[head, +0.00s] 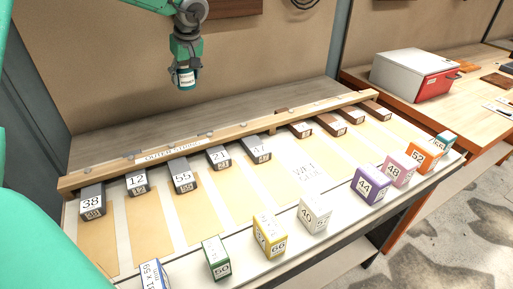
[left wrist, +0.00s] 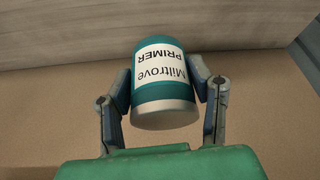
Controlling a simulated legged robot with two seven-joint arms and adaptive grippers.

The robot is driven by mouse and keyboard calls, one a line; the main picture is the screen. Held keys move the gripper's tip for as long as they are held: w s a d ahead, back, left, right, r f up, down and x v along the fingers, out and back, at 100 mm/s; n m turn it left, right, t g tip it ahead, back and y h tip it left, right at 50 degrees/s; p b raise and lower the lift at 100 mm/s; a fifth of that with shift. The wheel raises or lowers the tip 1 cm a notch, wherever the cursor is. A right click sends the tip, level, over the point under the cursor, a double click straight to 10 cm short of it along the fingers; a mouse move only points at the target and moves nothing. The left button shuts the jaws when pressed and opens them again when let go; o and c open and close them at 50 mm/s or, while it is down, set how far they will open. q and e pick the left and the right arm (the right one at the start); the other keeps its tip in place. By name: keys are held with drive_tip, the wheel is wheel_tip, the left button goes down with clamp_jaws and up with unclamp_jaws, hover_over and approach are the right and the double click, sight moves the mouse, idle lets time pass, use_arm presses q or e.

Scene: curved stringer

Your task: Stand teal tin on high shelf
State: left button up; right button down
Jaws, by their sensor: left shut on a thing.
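The teal tin (head: 185,80) has a white label and hangs under my left gripper (head: 185,68) in the head view, in front of the back wall. In the left wrist view the tin (left wrist: 160,88) sits between the two fingers of my left gripper (left wrist: 165,85), which is shut on it. Its label reads "Miltrove PRIMER", upside down in that picture. In the head view the tin is above the bench and touches nothing but the gripper. No shelf can be made out for certain. My right gripper is not in view.
A dark brown board (head: 234,6) is on the wall, cut by the top edge. A wooden rail (head: 150,160) with grey numbered blocks crosses the bench (head: 110,126). Several coloured number boxes, such as the purple box (head: 370,186), line the front. A red-fronted case (head: 415,75) stands at right.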

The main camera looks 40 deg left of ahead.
sight(192, 85)
use_arm(q)
drive_tip(key=f+b, duration=0.2)
drive_tip(key=d+f+b, duration=0.1)
drive_tip(key=f+b, duration=0.2)
drive_tip(key=shift+w+f, duration=0.15)
drive_tip(key=x, duration=0.1)
drive_tip(key=b+x, duration=0.1)
drive_tip(key=x, duration=0.3)
drive_tip(key=shift+s+d+f+b, duration=0.1)
drive_tip(key=shift+s+d+b, duration=0.1)
drive_tip(key=shift+s+b, duration=0.2)
drive_tip(key=f, duration=0.2)
drive_tip(key=d+f+b, duration=0.1)
drive_tip(key=f, duration=0.1)
drive_tip(key=shift+d+f, duration=0.1)
drive_tip(key=shift+f, duration=0.05)
drive_tip(key=shift+w+f, duration=0.1)
drive_tip(key=shift+f, duration=0.4)
drive_tip(key=shift+a, duration=0.25)
drive_tip(key=o, duration=1.3)
drive_tip(key=shift+a+f, duration=0.15)
drive_tip(key=shift+a, duration=0.05)
drive_tip(key=shift+c, duration=0.2)
drive_tip(key=shift+d, duration=0.2)
